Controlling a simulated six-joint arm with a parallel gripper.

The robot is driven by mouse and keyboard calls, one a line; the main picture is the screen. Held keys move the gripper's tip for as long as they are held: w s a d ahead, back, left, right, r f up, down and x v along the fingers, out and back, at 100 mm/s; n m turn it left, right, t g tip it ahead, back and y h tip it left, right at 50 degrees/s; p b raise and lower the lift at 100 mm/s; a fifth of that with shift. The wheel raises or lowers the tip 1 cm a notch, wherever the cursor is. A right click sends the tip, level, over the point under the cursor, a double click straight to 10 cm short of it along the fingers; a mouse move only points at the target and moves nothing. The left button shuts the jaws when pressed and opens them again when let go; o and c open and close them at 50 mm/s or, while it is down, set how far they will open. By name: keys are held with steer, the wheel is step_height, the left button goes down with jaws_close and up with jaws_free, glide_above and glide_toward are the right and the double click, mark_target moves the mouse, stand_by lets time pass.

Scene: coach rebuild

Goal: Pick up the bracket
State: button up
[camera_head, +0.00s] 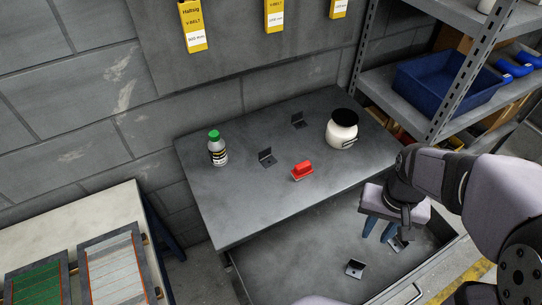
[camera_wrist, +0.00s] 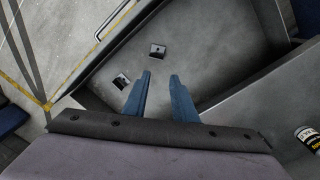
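Two small dark L-shaped brackets lie in the open drawer. One bracket (camera_head: 355,268) is near the drawer's middle; the other (camera_head: 398,243) is by my gripper (camera_head: 376,234), partly hidden by it. In the wrist view, two brackets show, one (camera_wrist: 121,81) left of the fingers and one (camera_wrist: 158,51) beyond the fingertips. Two more brackets stand on the tabletop, one (camera_head: 267,158) in the middle and one (camera_head: 299,121) at the back. My gripper (camera_wrist: 160,77) is over the drawer, its blue fingers apart with nothing between them.
The grey workbench top (camera_head: 235,205) also carries a green-capped bottle (camera_head: 217,150), a red block-like object (camera_head: 302,170) and a white jar with black lid (camera_head: 342,128). A shelf rack with a blue bin (camera_head: 445,85) stands right. The drawer (camera_head: 305,275) has raised walls and free floor.

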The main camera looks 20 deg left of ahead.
steer(key=w+a+r+m, duration=0.1)
steer(key=w+a, duration=0.5)
steer(key=w, duration=0.4)
steer(key=m+t+h+b, duration=0.2)
steer(key=m+t, duration=0.1)
steer(key=m, duration=0.3)
glide_above(266, 149)
steer(key=s+a, duration=0.1)
steer(key=s, duration=0.2)
step_height(266, 149, down, 2)
steer(key=f, duration=0.1)
steer(key=shift+w+d+f+t+p, duration=0.1)
steer(key=shift+w+f+t+p, duration=0.2)
steer(key=shift+w+f+p, duration=0.35)
steer(key=p+x, duration=0.2)
steer(key=x, duration=0.2)
steer(key=shift+p, duration=0.4)
steer(key=shift+w+f, duration=0.25)
steer(key=shift+f, duration=0.35)
steer(key=shift+c, duration=0.3)
jaws_close()
